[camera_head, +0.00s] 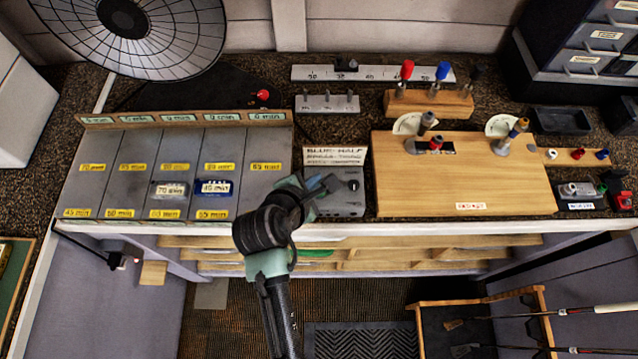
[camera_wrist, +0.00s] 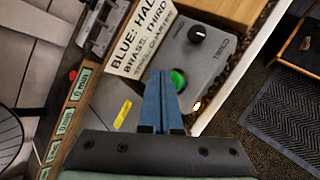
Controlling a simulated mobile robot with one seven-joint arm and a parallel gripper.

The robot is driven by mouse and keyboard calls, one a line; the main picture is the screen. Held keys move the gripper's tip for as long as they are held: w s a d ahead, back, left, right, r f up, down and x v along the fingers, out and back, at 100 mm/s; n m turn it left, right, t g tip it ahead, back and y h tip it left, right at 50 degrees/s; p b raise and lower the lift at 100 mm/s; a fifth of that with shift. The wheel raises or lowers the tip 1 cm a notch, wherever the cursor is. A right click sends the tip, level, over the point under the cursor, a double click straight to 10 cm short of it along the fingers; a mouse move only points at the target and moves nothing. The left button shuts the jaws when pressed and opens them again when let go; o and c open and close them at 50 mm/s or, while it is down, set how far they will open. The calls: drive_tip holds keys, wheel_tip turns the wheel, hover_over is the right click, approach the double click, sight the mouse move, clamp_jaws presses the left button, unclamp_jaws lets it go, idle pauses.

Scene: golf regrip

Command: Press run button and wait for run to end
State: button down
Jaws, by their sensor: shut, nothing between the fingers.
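The grey control box (camera_head: 345,206) stands at the bench's front edge, left of the wooden board. In the wrist view the control box (camera_wrist: 215,62) has a black knob (camera_wrist: 197,34), a round green button (camera_wrist: 179,80) and a small lamp (camera_wrist: 197,106) glowing orange. In the head view the arm and fingers hide the button.
A sign (camera_head: 335,156) reading "BLUE: HALF" stands behind the box. Left is a grey rack (camera_head: 130,150) with yellow minute labels and two small blocks. Right is a wooden board (camera_head: 465,190) with two dials. Golf clubs (camera_head: 560,312) lie on a stand at lower right.

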drive_tip(key=shift+f, duration=0.1)
idle(0.7)
drive_tip(key=shift+f, duration=0.3)
drive_tip(key=shift+f, duration=0.55)
idle(0.9)
drive_tip(key=shift+r, duration=0.1)
drive_tip(key=shift+r+p, duration=0.85)
drive_tip(key=shift+p, duration=0.15)
wheel_tip(320, 180, up, 5)
drive_tip(key=p, duration=0.5)
drive_tip(key=shift+r+p, duration=0.1)
drive_tip(key=shift+p, duration=0.25)
